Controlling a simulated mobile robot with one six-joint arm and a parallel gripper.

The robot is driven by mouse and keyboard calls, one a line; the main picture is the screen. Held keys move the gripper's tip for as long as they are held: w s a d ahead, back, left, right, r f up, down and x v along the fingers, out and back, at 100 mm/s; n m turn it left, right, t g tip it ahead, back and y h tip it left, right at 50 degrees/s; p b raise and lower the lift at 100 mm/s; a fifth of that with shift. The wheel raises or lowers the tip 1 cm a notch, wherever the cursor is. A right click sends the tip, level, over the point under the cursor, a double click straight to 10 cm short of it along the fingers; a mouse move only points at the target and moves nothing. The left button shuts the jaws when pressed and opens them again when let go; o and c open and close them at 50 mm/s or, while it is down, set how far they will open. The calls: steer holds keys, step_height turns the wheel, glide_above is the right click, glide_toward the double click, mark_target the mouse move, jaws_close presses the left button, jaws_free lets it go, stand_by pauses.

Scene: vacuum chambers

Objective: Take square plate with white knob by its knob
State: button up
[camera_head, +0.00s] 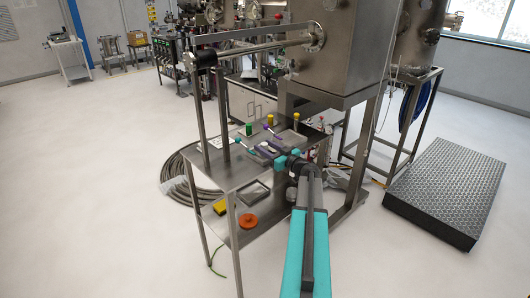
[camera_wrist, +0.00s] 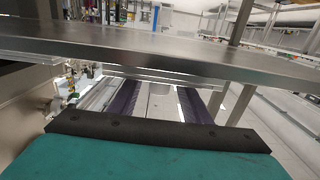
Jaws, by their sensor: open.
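A small white knob-like shape (camera_head: 271,148) shows on the upper shelf in the head view, right by the fingers. The square plate under it is too small and too covered by my gripper to make out. I cannot tell whether that shape is part of the plate. No grip on the knob is visible.
The steel shelf (camera_head: 215,172) also holds a green (camera_head: 249,129) and a yellow piece (camera_head: 270,122) and a purple-handled item (camera_head: 270,131). A steel chamber (camera_head: 335,45) hangs above at the right. An orange disc (camera_head: 248,221) lies on the lower shelf.

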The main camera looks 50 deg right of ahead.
mark_target(266, 144)
jaws_close()
steer(key=shift+r, duration=0.1)
steer(key=shift+r, duration=0.25)
steer(key=shift+w+d+r, duration=0.1)
steer(key=shift+r, duration=0.7)
steer(key=shift+s+r+b, duration=0.2)
steer(key=shift+r+b, duration=0.1)
steer(key=shift+r, duration=0.25)
steer(key=shift+w, duration=0.15)
steer(key=shift+r, duration=0.3)
steer(key=shift+r+b, duration=0.3)
steer(key=shift+r, duration=0.25)
